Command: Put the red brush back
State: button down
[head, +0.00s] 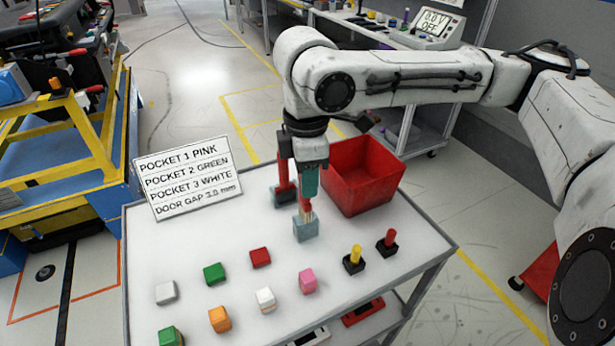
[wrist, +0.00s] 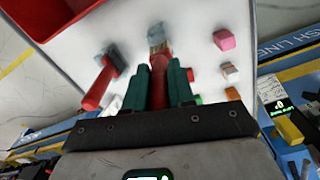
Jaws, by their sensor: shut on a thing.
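My gripper (head: 306,190) is over the back middle of the white table, pointing down. Its green fingers (wrist: 160,75) are shut on the red handle of the red brush (head: 305,205). The brush is roughly upright, with pale bristles (wrist: 157,42) downward. The bristles are at a pale blue-grey cup (head: 305,231); I cannot tell how deep they sit in it. A second red-handled tool (head: 283,172) stands in a darker blue-grey holder (head: 284,197) just left of my gripper. It also shows in the wrist view (wrist: 98,88).
A red bin (head: 365,185) stands close behind and right of my gripper. A text sign (head: 190,178) stands at the left edge. Several coloured blocks, including a red one (head: 260,258), lie in front. A yellow peg (head: 355,254) and a red peg (head: 389,238) stand in black bases.

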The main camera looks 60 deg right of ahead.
jog(key=shift+f, duration=0.15)
jog(key=c, duration=1)
grip_release()
jog(key=shift+o, duration=0.2)
notch_tip(320, 180, up, 12)
jog(key=shift+r+p, duration=0.2)
jog(key=shift+p, duration=0.45)
